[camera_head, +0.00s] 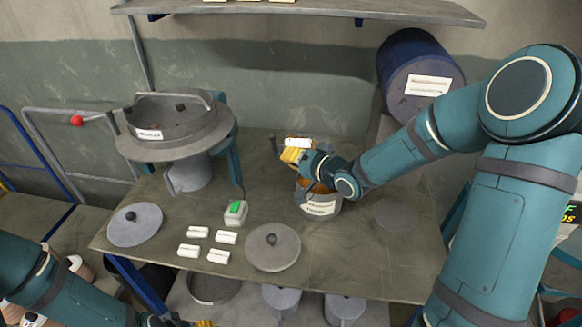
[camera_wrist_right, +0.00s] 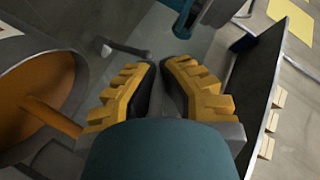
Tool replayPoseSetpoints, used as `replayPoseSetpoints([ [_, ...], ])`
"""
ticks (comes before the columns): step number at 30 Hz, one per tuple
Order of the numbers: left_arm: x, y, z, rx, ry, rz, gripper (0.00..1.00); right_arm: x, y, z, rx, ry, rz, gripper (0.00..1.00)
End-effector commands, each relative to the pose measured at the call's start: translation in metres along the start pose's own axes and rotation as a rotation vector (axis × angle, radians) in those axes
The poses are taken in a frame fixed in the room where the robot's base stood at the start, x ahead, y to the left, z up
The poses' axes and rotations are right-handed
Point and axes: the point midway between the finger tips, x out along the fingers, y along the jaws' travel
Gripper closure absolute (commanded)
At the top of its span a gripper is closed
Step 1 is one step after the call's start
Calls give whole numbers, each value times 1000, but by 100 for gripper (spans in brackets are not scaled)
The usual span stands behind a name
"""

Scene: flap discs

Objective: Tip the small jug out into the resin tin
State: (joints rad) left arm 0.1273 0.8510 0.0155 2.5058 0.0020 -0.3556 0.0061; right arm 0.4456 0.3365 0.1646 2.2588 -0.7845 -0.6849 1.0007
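The resin tin (camera_head: 320,207) is a grey round vessel with a white label and orange contents, on the table right of centre. In the right wrist view a grey-rimmed vessel with an orange inside (camera_wrist_right: 28,88) lies at the left, apparently the tin, with an orange bar or stream across it. My right gripper (camera_head: 290,154) is above the tin's back left side. Its yellow fingers show a gap with nothing clearly held. A white label (camera_head: 298,142) shows by the fingers; I cannot tell whether it belongs to the small jug. My left gripper (camera_head: 205,323) is cut by the bottom edge.
A grey mill-like machine (camera_head: 183,128) stands at the back left. A lid (camera_head: 273,247), another lid (camera_head: 135,225), several white blocks (camera_head: 198,232) and a green-buttoned box (camera_head: 236,212) lie on the table. A blue drum (camera_head: 410,65) stands at the back right. The table's front right is clear.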

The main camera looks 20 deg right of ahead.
Motion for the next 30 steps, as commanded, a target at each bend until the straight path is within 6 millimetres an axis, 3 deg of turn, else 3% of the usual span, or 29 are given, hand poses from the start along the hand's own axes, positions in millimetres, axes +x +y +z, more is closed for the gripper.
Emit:
replayPoseSetpoints([
  [1,11,-4,3,2,-6,1,47,0,3,1,9,24,-36,100],
  [18,70,-26,2,9,10,0,47,-16,-8,-9,95,204,-361,100],
  [30,78,-29,0,9,16,0,47,-24,-14,-14,126,265,-472,100],
])
